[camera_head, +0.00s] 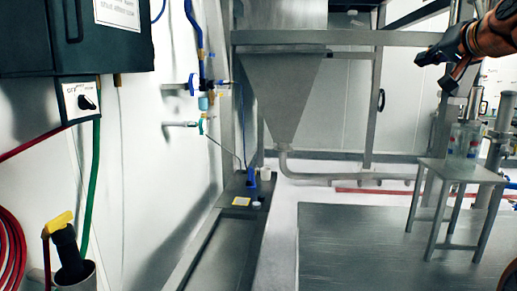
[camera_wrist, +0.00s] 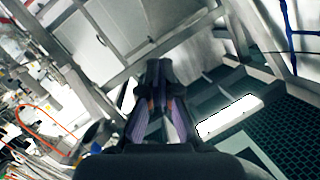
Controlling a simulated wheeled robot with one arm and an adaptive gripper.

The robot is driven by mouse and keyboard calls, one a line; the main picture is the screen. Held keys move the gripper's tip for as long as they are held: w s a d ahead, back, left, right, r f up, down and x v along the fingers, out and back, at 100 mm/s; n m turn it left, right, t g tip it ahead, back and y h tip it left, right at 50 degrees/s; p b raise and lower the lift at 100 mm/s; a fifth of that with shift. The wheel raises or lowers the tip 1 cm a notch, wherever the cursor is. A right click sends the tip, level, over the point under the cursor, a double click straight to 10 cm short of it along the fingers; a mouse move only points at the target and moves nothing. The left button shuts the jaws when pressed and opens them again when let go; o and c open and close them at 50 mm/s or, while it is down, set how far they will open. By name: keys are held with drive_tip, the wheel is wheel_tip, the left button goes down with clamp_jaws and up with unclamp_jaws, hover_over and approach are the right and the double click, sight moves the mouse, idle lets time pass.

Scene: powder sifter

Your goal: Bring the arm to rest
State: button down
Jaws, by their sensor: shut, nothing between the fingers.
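My gripper (camera_head: 438,64) is at the upper right in the head view, in mid-air above and to the left of a small metal stool. It also shows in the wrist view (camera_wrist: 157,72), where its dark fingers come together at the tips. It is shut and holds nothing. My forearm leaves the head view at the upper right edge.
The metal stool (camera_head: 460,170) at the right carries clear containers (camera_head: 465,139). A steel hopper (camera_head: 282,95) hangs in a frame at the back centre. A dark control box (camera_head: 75,35) and hoses line the left wall. The grey floor plate (camera_head: 350,245) is clear in front.

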drive_tip(key=s+a+f+n+g+y, duration=0.1)
drive_tip(key=a+f+g, duration=0.2)
drive_tip(key=a+f, duration=0.45)
drive_tip(key=s+a+f+g, duration=0.15)
drive_tip(key=a+f, duration=0.35)
drive_tip(key=f, duration=0.5)
drive_tip(key=s+a+f+n+g, duration=0.1)
drive_tip(key=s+a+f+g, duration=0.2)
drive_tip(key=s+f, duration=0.3)
drive_tip(key=s+a+f+g, duration=0.2)
drive_tip(key=s+a+f, duration=0.15)
drive_tip(key=f, duration=0.45)
drive_tip(key=s+f+n+g+h+p, duration=0.1)
drive_tip(key=s+f+g, duration=0.1)
drive_tip(key=s+f, duration=0.4)
drive_tip(key=s+f+n+g+p, duration=0.1)
drive_tip(key=s+f+g, duration=0.2)
drive_tip(key=s+f, duration=0.4)
drive_tip(key=s+a+f+n+g+h+p, duration=0.1)
drive_tip(key=s+f+g, duration=0.2)
drive_tip(key=s, duration=1.3)
wheel_tip(320, 180, down, 4)
drive_tip(key=shift+r+h, duration=0.25)
drive_tip(key=shift+h, duration=0.05)
